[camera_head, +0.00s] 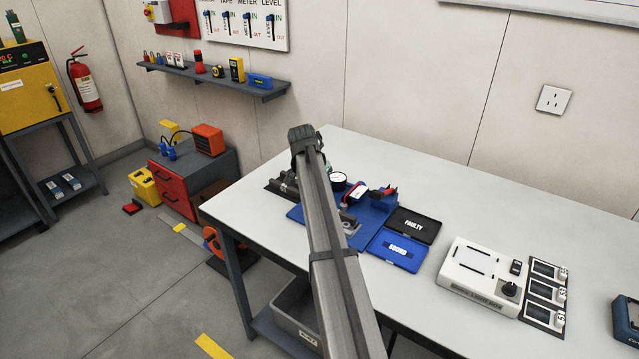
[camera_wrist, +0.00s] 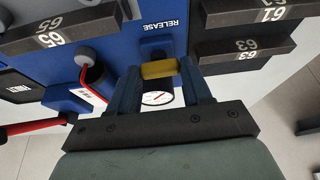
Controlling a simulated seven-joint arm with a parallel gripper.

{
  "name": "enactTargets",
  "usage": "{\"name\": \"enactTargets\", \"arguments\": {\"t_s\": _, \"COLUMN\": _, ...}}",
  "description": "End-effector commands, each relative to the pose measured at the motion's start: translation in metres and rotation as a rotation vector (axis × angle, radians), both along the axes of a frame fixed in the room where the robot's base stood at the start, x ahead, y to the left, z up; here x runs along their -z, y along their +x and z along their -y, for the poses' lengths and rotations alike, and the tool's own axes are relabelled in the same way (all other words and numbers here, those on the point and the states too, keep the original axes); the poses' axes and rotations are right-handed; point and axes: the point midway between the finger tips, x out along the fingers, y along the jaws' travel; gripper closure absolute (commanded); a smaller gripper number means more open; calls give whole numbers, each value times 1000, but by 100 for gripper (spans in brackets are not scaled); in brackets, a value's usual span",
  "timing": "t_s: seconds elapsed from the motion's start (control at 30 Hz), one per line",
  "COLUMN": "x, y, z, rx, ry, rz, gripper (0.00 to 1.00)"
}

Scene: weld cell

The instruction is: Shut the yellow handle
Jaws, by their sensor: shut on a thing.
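The yellow handle (camera_wrist: 158,69) is a short bar in the wrist view, in front of a blue panel marked RELEASE (camera_wrist: 160,24). My gripper (camera_wrist: 160,72) has one dark finger at each end of the handle and is shut on it. A round white gauge (camera_wrist: 157,98) shows partly between the fingers. In the head view the blue fixture (camera_head: 378,212) stands on the bench, and my arm covers part of it. The yellow handle and my fingertips are hidden there.
A red lever (camera_wrist: 35,126) and a grey knob (camera_wrist: 85,56) are left of my fingers. Numbered dark blocks (camera_wrist: 245,14) lie on both sides.

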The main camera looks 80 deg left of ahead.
Motion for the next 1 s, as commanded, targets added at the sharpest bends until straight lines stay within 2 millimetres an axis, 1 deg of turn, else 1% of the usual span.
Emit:
{"name": "enactTargets", "arguments": {"t_s": 0.2, "x": 0, "y": 0, "z": 0, "rx": 41, "ry": -1, "rz": -1, "gripper": 82}}
{"name": "enactTargets", "arguments": {"t_s": 0.63, "x": 0, "y": 0, "z": 0, "rx": 48, "ry": -1, "rz": -1, "gripper": 82}}
{"name": "enactTargets", "arguments": {"t_s": 0.67, "x": 0, "y": 0, "z": 0, "rx": 48, "ry": -1, "rz": -1, "gripper": 48}}
{"name": "enactTargets", "arguments": {"t_s": 0.7, "x": 0, "y": 0, "z": 0, "rx": 47, "ry": -1, "rz": -1, "gripper": 44}}
{"name": "enactTargets", "arguments": {"t_s": 0.77, "x": 0, "y": 0, "z": 0, "rx": 47, "ry": -1, "rz": -1, "gripper": 40}}
{"name": "enactTargets", "arguments": {"t_s": 1.0, "x": -1, "y": -1, "z": 0, "rx": 45, "ry": 0, "rz": -1, "gripper": 40}}
